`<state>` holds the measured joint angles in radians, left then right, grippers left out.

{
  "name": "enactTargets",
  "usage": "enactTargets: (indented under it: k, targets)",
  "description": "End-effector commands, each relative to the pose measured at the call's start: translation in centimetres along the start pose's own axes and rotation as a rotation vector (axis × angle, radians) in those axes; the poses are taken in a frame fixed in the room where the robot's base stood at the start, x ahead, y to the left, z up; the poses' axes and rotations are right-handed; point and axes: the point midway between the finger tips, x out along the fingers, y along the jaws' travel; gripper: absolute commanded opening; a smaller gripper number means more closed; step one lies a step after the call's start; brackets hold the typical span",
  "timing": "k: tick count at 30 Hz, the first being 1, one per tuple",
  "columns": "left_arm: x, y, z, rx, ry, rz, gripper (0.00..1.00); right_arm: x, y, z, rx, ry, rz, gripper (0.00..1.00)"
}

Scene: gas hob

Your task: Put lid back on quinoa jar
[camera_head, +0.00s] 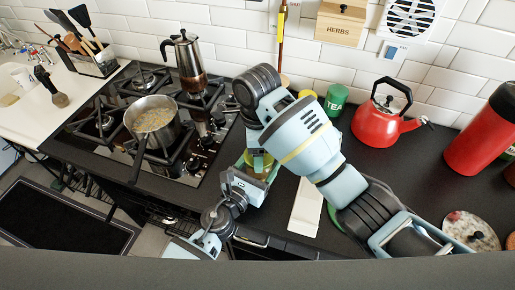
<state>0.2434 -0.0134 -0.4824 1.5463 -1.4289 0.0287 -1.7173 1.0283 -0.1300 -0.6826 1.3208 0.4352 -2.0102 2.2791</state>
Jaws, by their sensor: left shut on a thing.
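The quinoa jar (259,161) appears as a small yellowish glass patch in the middle of the counter's front part, mostly covered by my arms. My left gripper (247,184) comes in from below and is shut on the jar. My right arm reaches in from the right and bends down above the jar. Its gripper is largely hidden behind its own links, so its fingers and anything in them cannot be made out. I cannot pick out the jar's lid.
A pot of food (152,117) and a moka pot (187,62) stand on the hob at left. A red kettle (378,124), a green TEA tin (337,99) and a red canister (480,135) stand right. A white board (305,207) lies near the front edge.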

Motion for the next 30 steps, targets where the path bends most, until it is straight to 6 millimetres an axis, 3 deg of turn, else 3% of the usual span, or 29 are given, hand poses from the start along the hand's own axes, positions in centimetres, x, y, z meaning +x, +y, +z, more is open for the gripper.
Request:
enactTargets:
  k: [6, 10, 23, 24, 28, 30]
  targets:
    - [-0.05, 0.08, -0.13, 0.001, 0.003, 0.002, 0.05, -0.22, -0.24, 0.02, 0.357, -0.003, -0.003, 0.49]
    - [-0.06, 0.08, -0.13, 0.001, 0.003, 0.002, 0.05, -0.21, -0.31, -0.01, 0.507, -0.003, -0.003, 0.49]
    - [-0.06, 0.09, -0.15, 0.001, 0.003, 0.002, 0.05, -0.21, -0.34, -0.03, 0.585, -0.003, -0.003, 0.49]
    - [-0.06, 0.09, -0.15, 0.001, 0.003, 0.002, 0.05, -0.21, -0.34, -0.04, 0.585, -0.003, -0.003, 0.74]
    - [-0.06, 0.09, -0.15, 0.001, 0.003, 0.002, 0.05, -0.15, -0.32, -0.04, 0.584, -0.003, -0.002, 0.91]
    - [-0.06, 0.08, -0.15, 0.001, 0.003, 0.002, 0.05, -0.10, -0.31, -0.04, 0.584, -0.002, -0.001, 0.92]
